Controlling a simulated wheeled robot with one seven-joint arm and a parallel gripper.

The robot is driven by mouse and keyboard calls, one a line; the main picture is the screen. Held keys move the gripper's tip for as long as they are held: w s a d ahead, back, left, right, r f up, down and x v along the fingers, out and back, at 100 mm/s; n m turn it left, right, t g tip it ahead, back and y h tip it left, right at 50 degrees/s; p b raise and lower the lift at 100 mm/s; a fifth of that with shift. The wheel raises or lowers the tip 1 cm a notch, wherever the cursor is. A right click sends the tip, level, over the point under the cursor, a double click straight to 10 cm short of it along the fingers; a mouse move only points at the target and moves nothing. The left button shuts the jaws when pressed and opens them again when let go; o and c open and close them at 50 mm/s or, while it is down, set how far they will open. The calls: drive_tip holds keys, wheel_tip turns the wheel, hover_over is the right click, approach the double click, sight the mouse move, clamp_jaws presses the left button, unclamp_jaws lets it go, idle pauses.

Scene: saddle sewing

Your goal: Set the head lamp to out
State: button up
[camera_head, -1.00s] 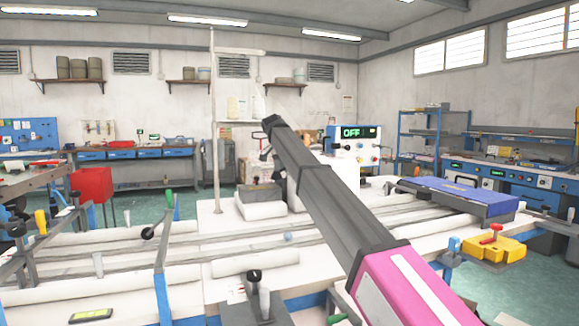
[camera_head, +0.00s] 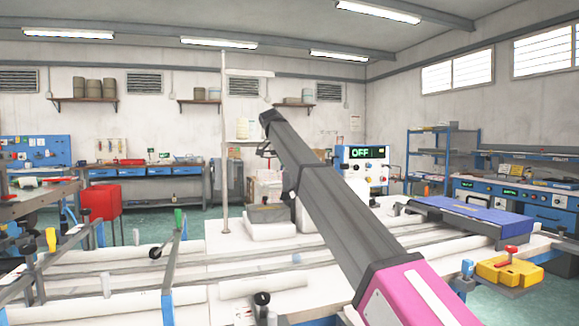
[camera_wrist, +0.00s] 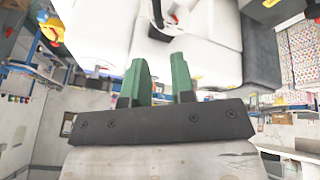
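A white sewing machine head with a control panel (camera_head: 350,172) stands behind my arm at the middle of the long white table in the head view. Its green-lit display (camera_head: 368,152) reads OFF, with several small knobs below. My arm covers much of the machine, and I cannot make out the lamp itself. In the wrist view my gripper (camera_wrist: 160,66) has two green fingers standing apart with nothing between them. White machine-like surfaces lie beyond the fingertips, with a round dark-and-red part (camera_wrist: 168,20) near the top edge. My gripper is not clear in the head view.
A thin upright pole (camera_head: 225,160) stands left of the machine. Rails and clamps fill the table's left side. A red bin (camera_head: 100,200) stands farther left.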

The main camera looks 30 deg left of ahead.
drive_tip(key=shift+d+f, duration=0.1)
clamp_jaws()
drive_tip(key=s+d+f+n+t+y, duration=0.1)
drive_tip(key=s+d+f+y, duration=0.1)
drive_tip(key=s+d+y, duration=0.3)
drive_tip(key=s+d+f+t+y, duration=0.1)
drive_tip(key=s+d+t+y, duration=0.15)
drive_tip(key=d, duration=0.45)
drive_tip(key=w+a+f, duration=0.6)
drive_tip(key=a, duration=0.1)
drive_tip(key=shift+w+a+f+g, duration=0.2)
drive_tip(key=shift+w+f+g, duration=0.05)
drive_tip(key=shift+f+g, duration=0.15)
